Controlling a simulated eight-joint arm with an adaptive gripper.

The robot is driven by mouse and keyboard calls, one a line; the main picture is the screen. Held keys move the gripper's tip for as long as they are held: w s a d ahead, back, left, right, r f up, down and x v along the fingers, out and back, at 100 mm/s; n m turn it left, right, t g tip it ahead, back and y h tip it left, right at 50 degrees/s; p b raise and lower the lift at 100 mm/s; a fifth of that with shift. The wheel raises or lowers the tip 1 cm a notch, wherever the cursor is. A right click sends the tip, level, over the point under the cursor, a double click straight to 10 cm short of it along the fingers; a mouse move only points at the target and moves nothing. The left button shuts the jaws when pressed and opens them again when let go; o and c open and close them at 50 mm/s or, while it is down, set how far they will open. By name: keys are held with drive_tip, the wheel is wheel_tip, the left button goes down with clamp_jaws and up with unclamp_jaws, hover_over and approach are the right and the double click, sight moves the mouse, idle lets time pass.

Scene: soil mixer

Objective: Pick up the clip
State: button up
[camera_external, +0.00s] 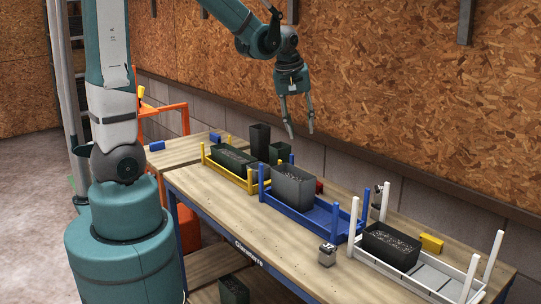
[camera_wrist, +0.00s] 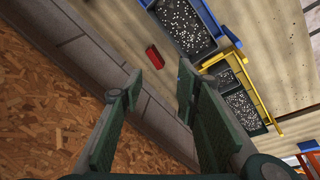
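My gripper (camera_external: 300,128) is open and empty, high above the back of the workbench by the wall. In the wrist view its two fingers (camera_wrist: 158,86) are spread with nothing between them. Several small objects could be the clip, and I cannot tell which is meant. A small red block (camera_wrist: 154,56) lies near the bench's back edge, beyond the fingertips; it shows partly hidden behind a dark pot in the external view (camera_external: 319,187). A yellow block (camera_external: 431,243) lies at the right. Blue blocks (camera_external: 157,146) (camera_external: 215,137) lie at the far left.
The wooden bench (camera_external: 240,215) carries a yellow rack (camera_external: 225,168), a blue rack (camera_external: 325,214) and a white rack (camera_external: 440,275), with dark pots of soil. Small metal pieces (camera_external: 327,254) (camera_external: 378,193) stand near them. The chipboard wall (camera_external: 400,100) runs close behind the bench.

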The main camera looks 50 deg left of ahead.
drive_tip(key=w+f+n+g, duration=0.1)
drive_tip(key=w+f+n, duration=0.1)
drive_tip(key=f, duration=0.3)
drive_tip(key=w+a+f+n+p, duration=0.1)
drive_tip(key=w+f+n, duration=0.1)
drive_tip(key=w+f, duration=0.2)
drive_tip(key=w+f+n+g+p, duration=0.1)
drive_tip(key=w+f+n, duration=0.1)
drive_tip(key=f, duration=0.5)
drive_tip(key=shift+w+a+g, duration=0.3)
drive_tip(key=shift+w, duration=0.6)
drive_tip(key=shift+f, duration=0.35)
drive_tip(key=shift+w+f, duration=0.1)
drive_tip(key=shift+f, duration=1.2)
drive_tip(key=shift+f, duration=0.1)
drive_tip(key=shift+f+p, duration=0.55)
drive_tip(key=shift+f, duration=1.95)
